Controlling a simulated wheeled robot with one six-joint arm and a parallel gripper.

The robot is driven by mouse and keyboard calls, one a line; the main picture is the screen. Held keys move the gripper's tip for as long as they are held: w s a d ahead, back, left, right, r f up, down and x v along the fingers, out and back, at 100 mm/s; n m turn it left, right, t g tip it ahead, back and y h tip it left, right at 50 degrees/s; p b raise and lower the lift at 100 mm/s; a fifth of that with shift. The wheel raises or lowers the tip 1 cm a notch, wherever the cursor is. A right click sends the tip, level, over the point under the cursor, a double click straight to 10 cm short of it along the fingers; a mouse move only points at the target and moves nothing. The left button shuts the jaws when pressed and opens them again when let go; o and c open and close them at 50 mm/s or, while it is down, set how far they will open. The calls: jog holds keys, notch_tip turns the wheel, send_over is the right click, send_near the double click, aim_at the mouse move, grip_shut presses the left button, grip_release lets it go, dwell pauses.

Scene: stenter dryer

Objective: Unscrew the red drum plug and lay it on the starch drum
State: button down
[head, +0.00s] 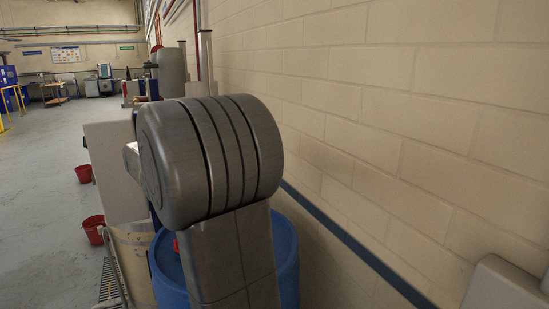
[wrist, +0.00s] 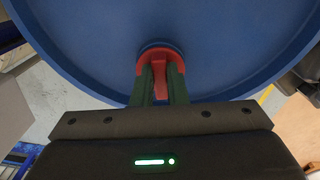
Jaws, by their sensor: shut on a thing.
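The blue starch drum (head: 287,243) stands in front of me beside the wall, partly hidden behind my arm in the head view. Its blue top (wrist: 235,50) fills the upper part of the wrist view. The red drum plug (wrist: 160,58) sits at the drum top, near the rim, inside a dark round opening or shadow. A bit of red on the drum also shows in the head view (head: 177,246). My gripper (wrist: 160,80) is shut on the red plug, with a finger on either side of it. The plug's lower part and any thread are hidden.
A beige block wall (head: 400,130) runs close along the right. A pale bin (head: 135,262) stands left of the drum, with red buckets (head: 93,229) on the floor beyond it. The floor (head: 40,180) at the left is open.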

jog(key=shift+r, duration=2.2)
